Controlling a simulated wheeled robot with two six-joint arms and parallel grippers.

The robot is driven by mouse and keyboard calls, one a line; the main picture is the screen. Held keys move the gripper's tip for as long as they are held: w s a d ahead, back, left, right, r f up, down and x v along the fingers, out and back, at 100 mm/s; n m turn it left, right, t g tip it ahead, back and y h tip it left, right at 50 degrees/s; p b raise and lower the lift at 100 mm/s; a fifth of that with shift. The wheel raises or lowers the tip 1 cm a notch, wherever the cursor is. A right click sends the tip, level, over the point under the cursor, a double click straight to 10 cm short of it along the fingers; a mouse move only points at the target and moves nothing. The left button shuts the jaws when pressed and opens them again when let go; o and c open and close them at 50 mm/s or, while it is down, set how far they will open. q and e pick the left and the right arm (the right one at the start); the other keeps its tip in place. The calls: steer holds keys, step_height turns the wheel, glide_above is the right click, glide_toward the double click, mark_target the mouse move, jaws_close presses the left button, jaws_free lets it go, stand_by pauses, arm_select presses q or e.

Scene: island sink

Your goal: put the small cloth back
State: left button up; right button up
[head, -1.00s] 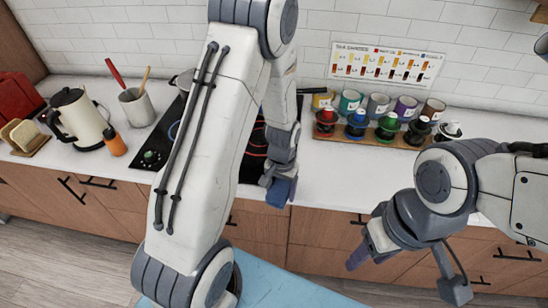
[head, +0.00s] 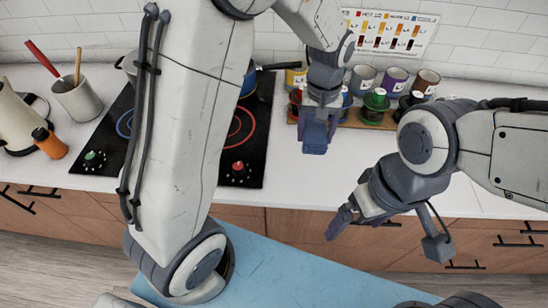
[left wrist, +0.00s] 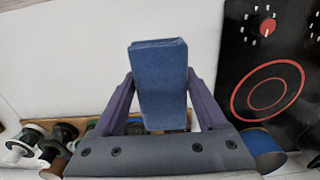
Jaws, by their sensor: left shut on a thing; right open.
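My left gripper (head: 318,136) is shut on the small cloth, a folded dark blue block. In the left wrist view the cloth (left wrist: 158,80) stands between the two purple fingers, above the white counter. In the head view it is hard to tell apart from the dark fingers. The left gripper is to the right of the black stovetop (head: 200,166) and in front of the jar rack. My right gripper (head: 360,218) is open and empty, over the counter's front edge at the right; its finger gap is partly hidden.
A wooden rack (head: 372,122) with colored jars stands at the back, partly behind my left gripper. A utensil crock (head: 78,100), an orange bottle (head: 50,143) and a cream kettle (head: 14,112) stand at the left. White counter (head: 285,175) is clear right of the stovetop. A light blue surface (head: 285,275) is in front.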

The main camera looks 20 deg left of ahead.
arm_select(q)
steer(key=p, duration=0.3)
glide_above(273, 156)
step_height(273, 156, down, 6)
steer(key=shift+s+f, duration=0.1)
steer(key=shift+f, duration=0.05)
step_height(273, 156, down, 4)
steer(key=shift+r+p, duration=0.1)
steer(key=shift+p, duration=0.35)
steer(key=shift+f, duration=0.2)
steer(key=shift+f, duration=0.35)
steer(key=o, duration=1.2)
steer(key=shift+r, duration=0.1)
steer(key=shift+o, duration=0.2)
steer(key=shift+r, duration=0.1)
